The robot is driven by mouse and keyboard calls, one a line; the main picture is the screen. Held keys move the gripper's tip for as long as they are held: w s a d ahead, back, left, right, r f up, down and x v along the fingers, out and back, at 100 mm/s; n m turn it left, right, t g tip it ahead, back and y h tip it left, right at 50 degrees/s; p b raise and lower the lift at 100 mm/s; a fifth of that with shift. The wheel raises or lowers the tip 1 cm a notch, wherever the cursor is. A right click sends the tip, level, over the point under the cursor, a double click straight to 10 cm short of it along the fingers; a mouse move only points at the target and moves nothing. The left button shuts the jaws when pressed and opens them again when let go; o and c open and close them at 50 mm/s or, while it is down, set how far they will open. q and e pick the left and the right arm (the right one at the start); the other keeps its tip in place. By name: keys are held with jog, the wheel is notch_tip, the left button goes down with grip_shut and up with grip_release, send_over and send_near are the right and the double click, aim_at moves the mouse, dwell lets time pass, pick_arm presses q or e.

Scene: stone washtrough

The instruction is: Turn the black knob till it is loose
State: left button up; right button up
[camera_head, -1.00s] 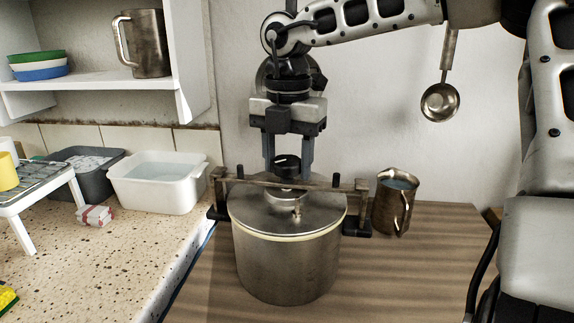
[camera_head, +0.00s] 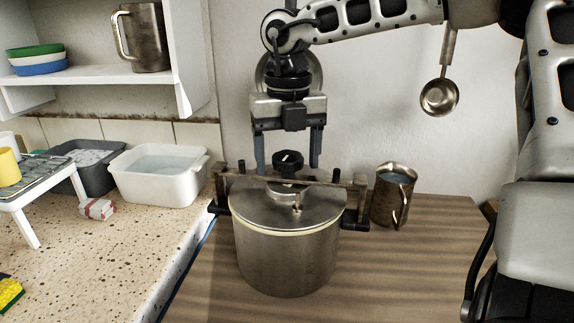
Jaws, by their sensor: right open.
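The black knob (camera_head: 287,158) with a white mark stands on the clamp bar (camera_head: 258,180) over the lid of the steel pot (camera_head: 287,258). My right gripper (camera_head: 288,168) points down with its fingers spread wide, one on each side of the knob. Gaps show between the knob and both fingers. The pot lid (camera_head: 270,207) lies on the pot under the bar. My left gripper is not in view.
A metal jug (camera_head: 393,194) with water stands right of the pot on the wooden top. A white basin (camera_head: 158,174) and a grey basin (camera_head: 88,165) stand at left. A ladle (camera_head: 439,97) hangs on the wall.

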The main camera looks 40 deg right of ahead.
jog(key=m+b, duration=0.1)
jog(key=m, duration=0.1)
jog(key=m+b, duration=0.2)
jog(key=m, duration=0.1)
jog(key=m+b, duration=0.1)
jog(key=m, duration=0.2)
jog(key=shift+f, duration=0.25)
jog(key=shift+r+m+b, duration=0.1)
jog(key=shift+m+b, duration=0.4)
jog(key=shift+m, duration=0.5)
jog(key=shift+r+m, duration=0.15)
jog(key=shift+m, duration=0.75)
jog(key=m, duration=0.4)
